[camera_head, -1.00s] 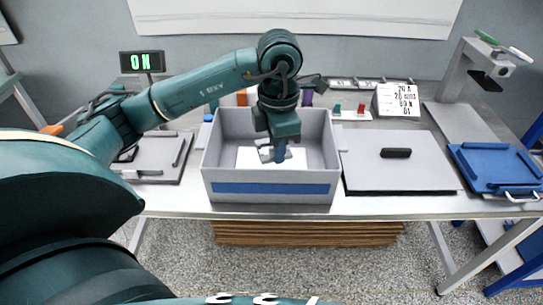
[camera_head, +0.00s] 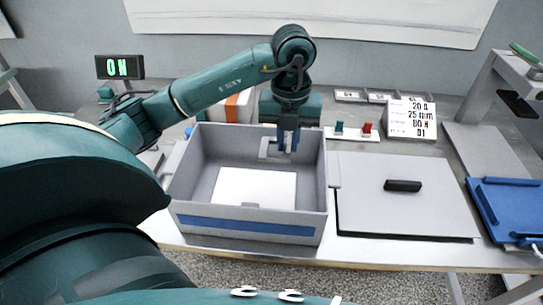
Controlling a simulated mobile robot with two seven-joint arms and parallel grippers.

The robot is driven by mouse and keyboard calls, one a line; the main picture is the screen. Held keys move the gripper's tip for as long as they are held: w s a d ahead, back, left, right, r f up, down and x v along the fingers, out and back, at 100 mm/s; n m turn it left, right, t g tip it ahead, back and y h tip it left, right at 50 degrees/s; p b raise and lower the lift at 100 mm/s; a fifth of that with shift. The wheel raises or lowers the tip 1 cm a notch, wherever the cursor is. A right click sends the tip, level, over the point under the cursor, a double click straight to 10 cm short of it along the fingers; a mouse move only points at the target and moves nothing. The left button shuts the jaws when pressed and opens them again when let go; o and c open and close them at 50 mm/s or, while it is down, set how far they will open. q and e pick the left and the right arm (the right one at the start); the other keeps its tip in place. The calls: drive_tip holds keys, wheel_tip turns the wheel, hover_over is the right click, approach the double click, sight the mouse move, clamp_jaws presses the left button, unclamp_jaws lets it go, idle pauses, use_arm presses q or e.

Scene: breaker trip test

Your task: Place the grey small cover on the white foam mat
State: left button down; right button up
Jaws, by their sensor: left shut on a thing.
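The white foam mat (camera_head: 240,185) lies flat on the floor of the open grey box (camera_head: 176,190) with a blue front stripe. My left gripper (camera_head: 288,146) points down by the box's back right inner corner, behind the mat in the picture. It is shut on a small grey piece (camera_head: 268,150), apparently the grey small cover, mostly seen against the back wall. The piece is not over the mat in the picture; its height is hard to tell. My right gripper is not in view.
A flat grey panel with a black handle (camera_head: 402,186) lies right of the box. A blue tray (camera_head: 508,210) is at the far right. A number sign (camera_head: 410,118), red and green switches (camera_head: 352,130) and an "ON" display (camera_head: 120,67) stand behind. The box walls stand around the mat.

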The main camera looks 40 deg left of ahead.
use_arm(q)
drive_tip(key=shift+w+f, duration=0.15)
drive_tip(key=shift+f, duration=0.5)
drive_tip(key=shift+w+f, duration=0.15)
drive_tip(key=shift+f, duration=0.45)
drive_tip(key=shift+s+f+b, duration=0.15)
drive_tip(key=shift+f+b, duration=0.15)
drive_tip(key=shift+f, duration=0.1)
hover_over(285, 188)
wheel_tip(285, 188, down, 5)
drive_tip(key=shift+f, duration=2.15)
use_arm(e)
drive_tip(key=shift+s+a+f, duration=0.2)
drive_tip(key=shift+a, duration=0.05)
use_arm(q)
drive_tip(key=shift+f, duration=0.1)
drive_tip(key=c, duration=1.9)
unclamp_jaws()
drive_tip(key=shift+f, duration=0.1)
drive_tip(key=o, duration=0.5)
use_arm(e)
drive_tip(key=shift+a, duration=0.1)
